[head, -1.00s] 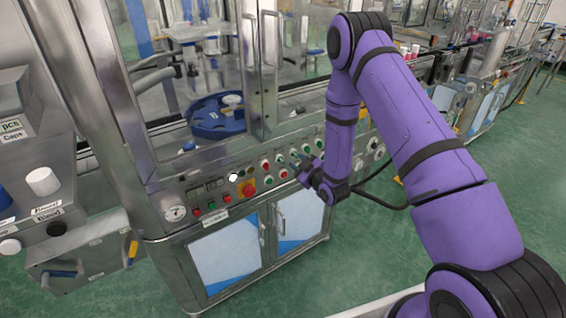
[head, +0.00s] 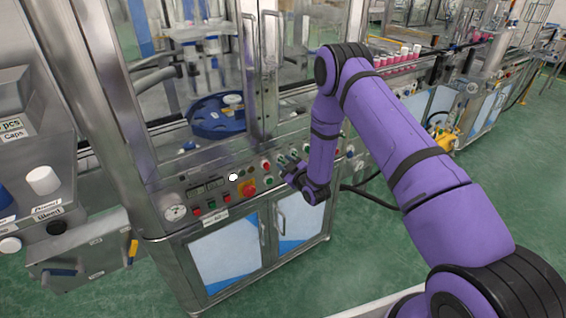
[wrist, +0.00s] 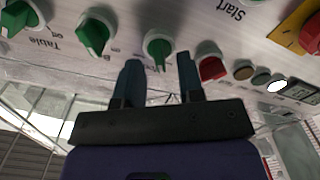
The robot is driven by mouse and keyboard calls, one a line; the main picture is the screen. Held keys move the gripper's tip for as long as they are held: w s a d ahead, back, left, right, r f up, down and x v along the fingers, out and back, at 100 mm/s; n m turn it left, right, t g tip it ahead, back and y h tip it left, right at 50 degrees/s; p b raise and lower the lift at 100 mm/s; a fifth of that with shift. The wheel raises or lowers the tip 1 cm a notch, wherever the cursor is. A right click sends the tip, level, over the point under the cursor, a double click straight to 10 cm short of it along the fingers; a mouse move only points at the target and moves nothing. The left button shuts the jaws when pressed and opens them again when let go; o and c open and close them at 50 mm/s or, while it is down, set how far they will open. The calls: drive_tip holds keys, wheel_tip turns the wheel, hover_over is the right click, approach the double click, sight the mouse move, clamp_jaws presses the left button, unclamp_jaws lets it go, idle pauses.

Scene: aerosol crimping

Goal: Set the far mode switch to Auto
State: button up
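A row of knob switches runs along the steel machine's control panel. The wrist view shows it upside down. One green selector knob (wrist: 158,48) on a white base lies between and just beyond my fingertips. A second green knob (wrist: 93,35) and a third (wrist: 18,17) are to its left, near the label "Table". I cannot read which of them is the far mode switch. My gripper (wrist: 158,60) is open, with one dark finger on each side of the nearest green knob; I cannot tell whether they touch it. In the head view my gripper (head: 284,164) is at the panel.
A red knob (wrist: 211,66) sits close to the right finger in the wrist view. Beyond it are small round buttons and a red emergency stop (head: 247,188) on yellow. A steel upright (head: 249,70) and a blue round tray (head: 216,118) are above the panel.

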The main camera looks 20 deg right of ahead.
drive_tip(key=shift+x, duration=0.85)
clamp_jaws()
drive_tip(key=shift+m, duration=0.3)
drive_tip(key=m, duration=1.1)
drive_tip(key=shift+d, duration=0.25)
drive_tip(key=shift+m, duration=0.3)
